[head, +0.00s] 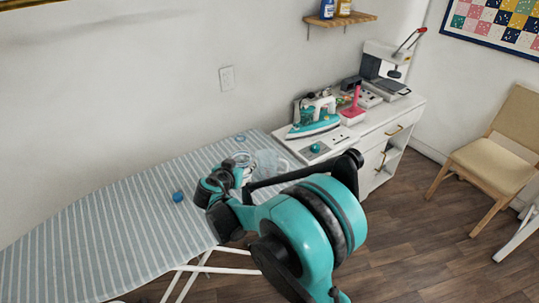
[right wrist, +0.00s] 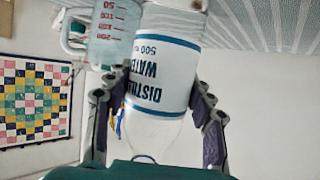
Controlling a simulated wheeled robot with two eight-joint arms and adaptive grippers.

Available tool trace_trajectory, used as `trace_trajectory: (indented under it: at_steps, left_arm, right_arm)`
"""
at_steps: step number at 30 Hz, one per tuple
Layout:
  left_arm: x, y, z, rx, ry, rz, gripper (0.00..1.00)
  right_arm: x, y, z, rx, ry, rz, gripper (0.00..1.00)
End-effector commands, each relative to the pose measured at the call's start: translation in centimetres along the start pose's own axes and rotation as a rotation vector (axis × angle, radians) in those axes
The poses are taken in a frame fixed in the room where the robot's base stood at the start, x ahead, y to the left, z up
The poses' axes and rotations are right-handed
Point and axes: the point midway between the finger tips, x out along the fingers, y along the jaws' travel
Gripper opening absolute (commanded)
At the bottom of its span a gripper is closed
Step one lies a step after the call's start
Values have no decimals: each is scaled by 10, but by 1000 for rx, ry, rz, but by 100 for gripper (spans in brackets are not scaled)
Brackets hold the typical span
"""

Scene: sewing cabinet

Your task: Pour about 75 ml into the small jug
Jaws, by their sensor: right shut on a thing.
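My right gripper (head: 230,182) is over the ironing board's right end. In the right wrist view its fingers (right wrist: 152,98) are shut on a clear water bottle (right wrist: 158,68) with a white and blue label reading distilled water, 500. The small jug (right wrist: 103,38), clear with red measuring marks, shows beside the bottle at the upper left of that view. In the head view the jug (head: 271,160) is a pale clear shape just beyond my gripper, partly hidden by my arm. I cannot tell the water level or whether any water flows. My left gripper is not in view.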

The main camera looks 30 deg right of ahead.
Motion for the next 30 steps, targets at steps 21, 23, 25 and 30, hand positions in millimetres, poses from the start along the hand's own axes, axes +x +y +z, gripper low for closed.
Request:
trace_trajectory:
  at_steps: [21,23,25,30]
  left_arm:
    - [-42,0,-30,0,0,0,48]
    - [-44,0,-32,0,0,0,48]
    - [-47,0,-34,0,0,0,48]
    - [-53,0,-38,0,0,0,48]
  right_arm:
    - [-4,-2,-5,261,-278,-102,11]
    - [-4,-1,-5,287,-305,-111,11]
    - [-4,-1,-4,317,-337,-123,11]
    - [-2,0,-2,391,-415,-152,11]
